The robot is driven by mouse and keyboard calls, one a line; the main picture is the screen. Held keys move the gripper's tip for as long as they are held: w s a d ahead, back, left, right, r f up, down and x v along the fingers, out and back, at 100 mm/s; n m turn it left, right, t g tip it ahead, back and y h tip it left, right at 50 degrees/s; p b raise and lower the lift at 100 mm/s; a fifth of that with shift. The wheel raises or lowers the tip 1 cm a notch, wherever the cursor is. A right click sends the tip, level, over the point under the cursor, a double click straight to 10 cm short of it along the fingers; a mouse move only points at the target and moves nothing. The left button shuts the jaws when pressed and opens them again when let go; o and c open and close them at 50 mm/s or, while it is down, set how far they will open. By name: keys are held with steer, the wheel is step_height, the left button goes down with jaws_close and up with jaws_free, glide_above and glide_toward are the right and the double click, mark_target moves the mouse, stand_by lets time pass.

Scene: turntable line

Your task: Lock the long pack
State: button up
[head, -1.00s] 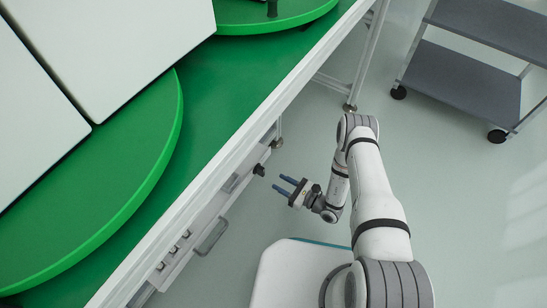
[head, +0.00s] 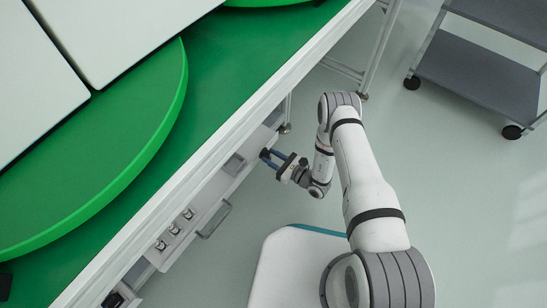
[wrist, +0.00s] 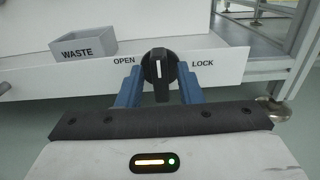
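A black rotary knob (wrist: 159,72) sits on a white front panel (wrist: 226,68) between the words OPEN and LOCK. Its white pointer line stands about upright, between the two words. My gripper (wrist: 160,78) has its blue fingers apart, one on each side of the knob; I cannot tell whether they touch it. In the head view my gripper (head: 271,158) reaches the table's front side, and the knob is mostly hidden at its tips. Two large white slabs (head: 130,35) lie on the green turntable (head: 110,150); I cannot tell which is the long pack.
A grey WASTE bin (wrist: 85,45) stands left of the knob. The panel also carries several small silvery fittings (head: 188,214) and a handle (head: 215,220). A table leg (wrist: 297,50) is right of the panel. A grey shelf cart (head: 480,70) stands at back right. The floor between is clear.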

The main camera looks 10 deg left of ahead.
jaws_close()
steer(key=shift+m, duration=0.4)
steer(key=m+b, duration=0.1)
steer(key=m, duration=0.4)
steer(key=m+b, duration=0.1)
steer(key=m, duration=0.5)
steer(key=m+b, duration=0.1)
steer(key=m, duration=0.5)
steer(key=shift+w+d+f, duration=0.15)
steer(key=shift+f, duration=0.2)
stand_by(0.4)
steer(key=shift+o, duration=0.7)
jaws_free()
